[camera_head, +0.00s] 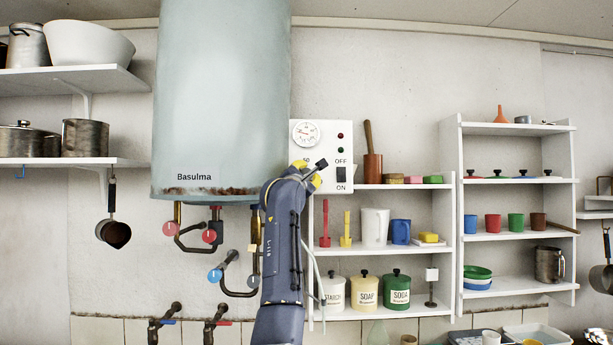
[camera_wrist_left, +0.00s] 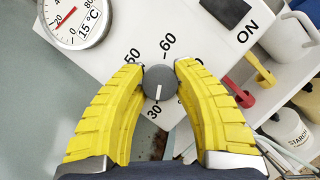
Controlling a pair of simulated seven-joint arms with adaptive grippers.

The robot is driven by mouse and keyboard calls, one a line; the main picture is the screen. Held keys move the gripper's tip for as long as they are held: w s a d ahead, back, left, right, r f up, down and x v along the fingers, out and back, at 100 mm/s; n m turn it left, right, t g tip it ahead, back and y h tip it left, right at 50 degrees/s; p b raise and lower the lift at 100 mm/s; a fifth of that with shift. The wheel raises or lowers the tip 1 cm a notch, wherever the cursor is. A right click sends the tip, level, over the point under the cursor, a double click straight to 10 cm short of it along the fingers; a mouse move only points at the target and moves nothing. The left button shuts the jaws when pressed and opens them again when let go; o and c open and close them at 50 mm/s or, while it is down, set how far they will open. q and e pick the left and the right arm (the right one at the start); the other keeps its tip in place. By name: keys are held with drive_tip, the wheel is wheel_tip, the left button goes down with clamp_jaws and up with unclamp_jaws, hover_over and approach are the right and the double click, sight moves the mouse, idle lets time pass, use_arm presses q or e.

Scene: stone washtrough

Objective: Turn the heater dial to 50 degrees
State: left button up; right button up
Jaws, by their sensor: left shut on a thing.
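The heater's white control panel (camera_head: 326,148) is on the wall beside the boiler's lower right edge. The grey round dial (camera_wrist_left: 160,82) shows in the left wrist view between the yellow fingertips of my left gripper (camera_wrist_left: 160,67), which is shut on it. The dial's white pointer line points down, near the printed 30. The numbers 50 and 60 show above the dial. In the head view my left gripper (camera_head: 308,173) is at the panel's lower left and hides the dial. My right gripper is in neither view.
The boiler (camera_head: 222,90) and valved pipes (camera_head: 210,236) are left of my arm. A shelf of jars and mugs (camera_head: 388,187) stands at right.

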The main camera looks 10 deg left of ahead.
use_arm(q)
clamp_jaws()
drive_tip(key=shift+m, duration=0.4)
drive_tip(key=m+g, duration=0.1)
drive_tip(key=m, duration=0.1)
drive_tip(key=m+h, duration=0.1)
drive_tip(key=m, duration=0.2)
drive_tip(key=shift+r+g+h, duration=0.1)
drive_tip(key=shift+g+h, duration=0.2)
drive_tip(key=shift+g, duration=0.1)
drive_tip(key=m+g, duration=0.2)
drive_tip(key=m, duration=0.4)
drive_tip(key=shift+m, duration=0.3)
drive_tip(key=m+g, duration=0.1)
drive_tip(key=m, duration=0.1)
drive_tip(key=m+g+y, duration=0.1)
drive_tip(key=m, duration=0.1)
drive_tip(key=shift+m+g+y, duration=0.3)
drive_tip(key=shift+m, duration=0.1)
drive_tip(key=m+g+y, duration=0.1)
drive_tip(key=m+y, duration=0.1)
drive_tip(key=m, duration=0.1)
drive_tip(key=shift+m, duration=0.4)
drive_tip(key=o, duration=1)
unclamp_jaws()
